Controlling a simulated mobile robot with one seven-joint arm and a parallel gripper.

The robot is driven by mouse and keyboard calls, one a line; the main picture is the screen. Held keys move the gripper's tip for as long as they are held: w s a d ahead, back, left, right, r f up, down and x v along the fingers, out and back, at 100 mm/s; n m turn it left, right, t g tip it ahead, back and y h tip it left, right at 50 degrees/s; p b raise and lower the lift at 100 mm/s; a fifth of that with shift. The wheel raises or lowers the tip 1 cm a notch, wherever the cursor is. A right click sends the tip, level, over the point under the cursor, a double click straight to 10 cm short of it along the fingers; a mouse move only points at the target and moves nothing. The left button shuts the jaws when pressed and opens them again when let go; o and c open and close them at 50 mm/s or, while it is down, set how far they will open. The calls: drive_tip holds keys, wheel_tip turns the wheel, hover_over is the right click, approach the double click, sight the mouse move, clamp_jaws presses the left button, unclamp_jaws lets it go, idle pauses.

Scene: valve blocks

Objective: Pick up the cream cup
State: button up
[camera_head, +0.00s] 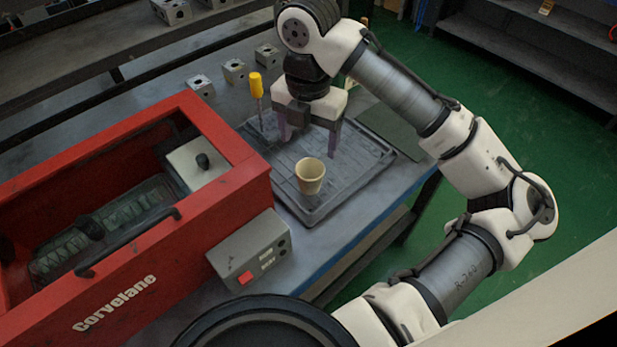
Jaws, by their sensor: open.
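The cream cup (310,175) stands upright with its mouth up on a grey ribbed tray (362,175) on the table. My gripper (308,147) points down above the tray, behind the cup in the head view. Its two fingers are spread apart and nothing shows between them. The cup appears just below and in front of the fingers, and I cannot tell the exact gap. My arm comes in from the right side.
A red machine (225,190) fills the left, with a grey control box (250,250) beside the tray. A yellow-handled screwdriver (256,88) stands upright at the tray's back-left corner. Several metal valve blocks (234,70) sit behind. The table's blue front edge (340,254) is close.

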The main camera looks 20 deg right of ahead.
sight(310, 169)
drive_tip(key=shift+s+f+p, duration=0.15)
drive_tip(key=shift+f+p, duration=0.25)
drive_tip(key=shift+f, duration=1.8)
drive_tip(key=shift+s+f+p, duration=0.1)
drive_tip(key=shift+f+p, duration=0.25)
drive_tip(key=shift+f, duration=1.85)
drive_tip(key=shift+c, duration=0.2)
drive_tip(key=c, duration=1)
